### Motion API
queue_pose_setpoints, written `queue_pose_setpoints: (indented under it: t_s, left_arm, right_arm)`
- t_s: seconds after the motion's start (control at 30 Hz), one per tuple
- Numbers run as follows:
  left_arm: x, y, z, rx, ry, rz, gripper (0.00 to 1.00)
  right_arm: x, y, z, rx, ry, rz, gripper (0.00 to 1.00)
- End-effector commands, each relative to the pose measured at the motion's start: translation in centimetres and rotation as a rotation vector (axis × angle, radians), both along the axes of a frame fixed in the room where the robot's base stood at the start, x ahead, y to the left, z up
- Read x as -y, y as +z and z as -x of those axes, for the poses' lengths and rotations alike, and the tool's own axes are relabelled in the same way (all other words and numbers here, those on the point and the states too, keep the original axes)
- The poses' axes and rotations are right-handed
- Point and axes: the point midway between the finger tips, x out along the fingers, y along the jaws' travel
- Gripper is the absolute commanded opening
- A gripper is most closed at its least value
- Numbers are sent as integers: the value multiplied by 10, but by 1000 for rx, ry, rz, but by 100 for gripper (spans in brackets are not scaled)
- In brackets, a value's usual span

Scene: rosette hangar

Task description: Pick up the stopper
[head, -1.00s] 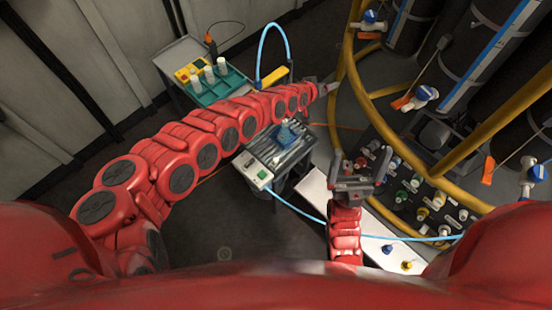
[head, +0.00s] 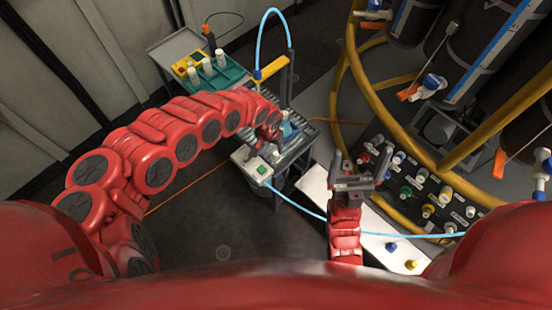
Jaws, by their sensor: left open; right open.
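No single stopper can be told for certain. A small blue stopper-like piece (head: 390,247) and a yellow one (head: 411,265) sit on the white shelf (head: 345,220) at lower right. A pale blue object (head: 289,130) stands on the roller table (head: 245,152), partly hidden by my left gripper. My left gripper (head: 269,138) is open, over the roller table and close beside the pale blue object; whether they touch cannot be told. My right gripper (head: 361,164) is open and empty above the white shelf's upper end, apart from both small pieces.
Dark cylinders (head: 465,60) stand behind. A cart with a green tray (head: 215,82) holds white bottles. A blue hose (head: 290,202) crosses below the roller table.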

Motion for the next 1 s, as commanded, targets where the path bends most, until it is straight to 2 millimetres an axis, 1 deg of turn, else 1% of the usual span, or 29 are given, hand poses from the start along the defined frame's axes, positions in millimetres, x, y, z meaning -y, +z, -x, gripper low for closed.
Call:
queue_pose_setpoints:
  t_s: [0.03,0.2,0.37,0.47,0.57,0.63,0.73,0.77,0.83,1.0]
  left_arm:
    - [3,-8,2,-6,-2,3,70]
    - [4,-23,-3,0,-1,4,70]
    - [4,-29,-4,0,1,2,70]
    - [8,-33,-7,1,-2,7,70]
    - [11,-44,-8,-1,0,4,70]
    - [14,-50,-12,2,1,5,70]
    - [16,-59,-13,0,1,2,70]
    - [17,-65,-15,3,1,4,70]
    - [16,-72,-17,3,1,3,70]
    - [15,-77,-17,0,1,1,70]
  right_arm:
    - [0,1,0,0,0,0,100]
    - [0,1,0,0,0,0,100]
    - [0,2,0,0,0,0,100]
    - [0,2,0,0,0,0,100]
    - [0,2,0,0,0,0,100]
    - [0,-1,0,-1,0,0,100]
    - [0,-2,0,0,0,0,100]
    - [0,-7,0,0,0,0,100]
    - [0,-10,0,-1,0,0,100]
    - [0,-11,0,0,0,0,100]
